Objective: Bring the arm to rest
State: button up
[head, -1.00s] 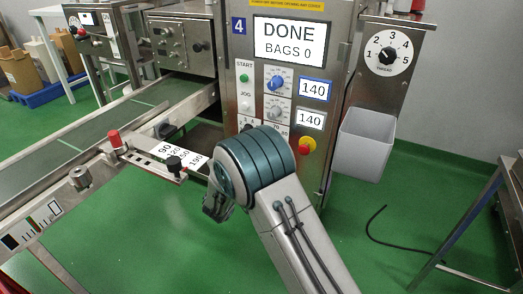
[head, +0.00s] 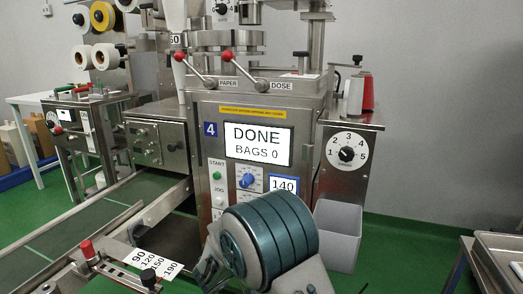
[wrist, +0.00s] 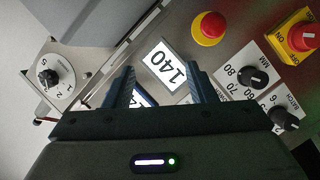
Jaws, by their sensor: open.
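My gripper (wrist: 163,85) shows in the wrist view with its two dark blue fingers spread apart and nothing between them. It faces the control panel of machine 4, in front of a white display reading 140 (wrist: 168,66) and a blue-framed display partly hidden by the fingers. No contact with the panel can be made out. In the head view my arm's teal joint stands low in the middle, before the machine's panel (head: 217,200), and the gripper is not clearly visible. The machine's screen (head: 258,145) reads DONE, BAGS 0.
A conveyor (head: 95,215) with a numbered scale (head: 155,262) lies left. In the wrist view, a red button (wrist: 208,27) and knobs (wrist: 253,76) are close by. A metal table (head: 495,262) stands right.

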jog(key=s+d+r+m+g+y+p, duration=0.1)
jog(key=s+d+r+g+p, duration=0.4)
jog(key=s+d+r+p, duration=0.45)
jog(key=s+d+r+m+g+y+p, duration=0.15)
jog(key=s+d+r+g+p, duration=0.45)
jog(key=r, duration=0.6)
jog(key=s+a+r+t+y+p, duration=0.1)
jog(key=s+r+y+p, duration=0.6)
jog(key=s+r+p, duration=0.7)
notch_tip(320, 180, up, 3)
jog(key=shift+s+a+f+t+y+p, duration=0.15)
jog(key=shift+s+a+t+y+p, duration=0.1)
jog(key=shift+s+t+y+p, duration=0.15)
